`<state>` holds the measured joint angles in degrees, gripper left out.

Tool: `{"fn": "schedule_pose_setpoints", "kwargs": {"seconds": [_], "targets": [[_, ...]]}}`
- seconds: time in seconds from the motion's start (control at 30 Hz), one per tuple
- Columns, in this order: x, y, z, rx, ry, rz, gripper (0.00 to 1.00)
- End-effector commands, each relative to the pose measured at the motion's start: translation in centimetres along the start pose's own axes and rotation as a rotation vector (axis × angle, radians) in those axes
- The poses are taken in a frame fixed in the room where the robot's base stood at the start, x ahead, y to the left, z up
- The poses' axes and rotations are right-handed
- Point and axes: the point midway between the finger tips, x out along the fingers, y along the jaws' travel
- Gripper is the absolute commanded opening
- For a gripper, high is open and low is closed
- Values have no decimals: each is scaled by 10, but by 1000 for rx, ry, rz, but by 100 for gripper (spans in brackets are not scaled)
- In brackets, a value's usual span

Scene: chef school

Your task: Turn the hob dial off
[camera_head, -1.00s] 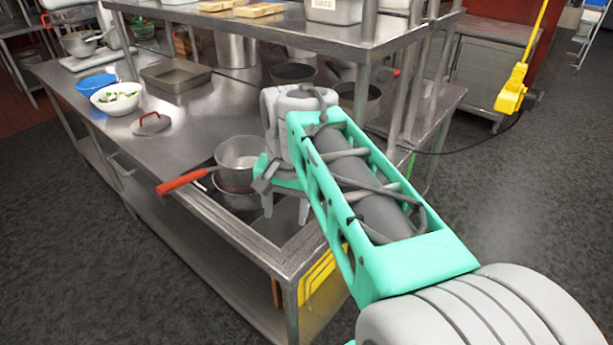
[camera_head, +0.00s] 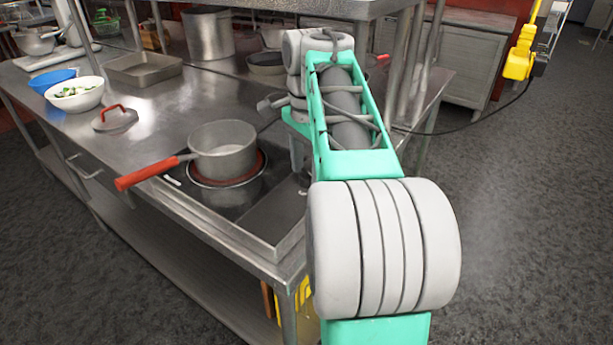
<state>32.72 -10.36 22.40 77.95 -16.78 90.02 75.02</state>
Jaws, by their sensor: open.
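A black hob (camera_head: 262,217) is set into the steel counter near its front right corner. A steel saucepan (camera_head: 222,155) with a red handle sits on it, the handle pointing left over the counter's front edge. A red ring (camera_head: 258,167) shows around the pan's base. I cannot make out the hob dial; small pale marks lie on the hob's left part. My gripper (camera_head: 299,155) is open and points down over the right part of the hob, right of the pan. My own arm hides part of it and the surface beneath.
A pot lid (camera_head: 114,119) with a red handle, a white bowl (camera_head: 75,95), a blue bowl (camera_head: 52,80) and a steel tray (camera_head: 143,68) stand to the left. Posts and a raised shelf (camera_head: 290,6) cross above the counter. Floor at the right is clear.

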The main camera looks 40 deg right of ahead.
Motion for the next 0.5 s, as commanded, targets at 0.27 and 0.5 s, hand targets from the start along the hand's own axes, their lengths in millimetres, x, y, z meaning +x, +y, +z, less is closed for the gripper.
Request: {"fn": "schedule_pose_setpoints", "kwargs": {"seconds": [0.27, 0.5], "targets": [[-1, 0, 2, -3, 0, 0, 45], [-1, 0, 2, -3, 0, 0, 25]]}}
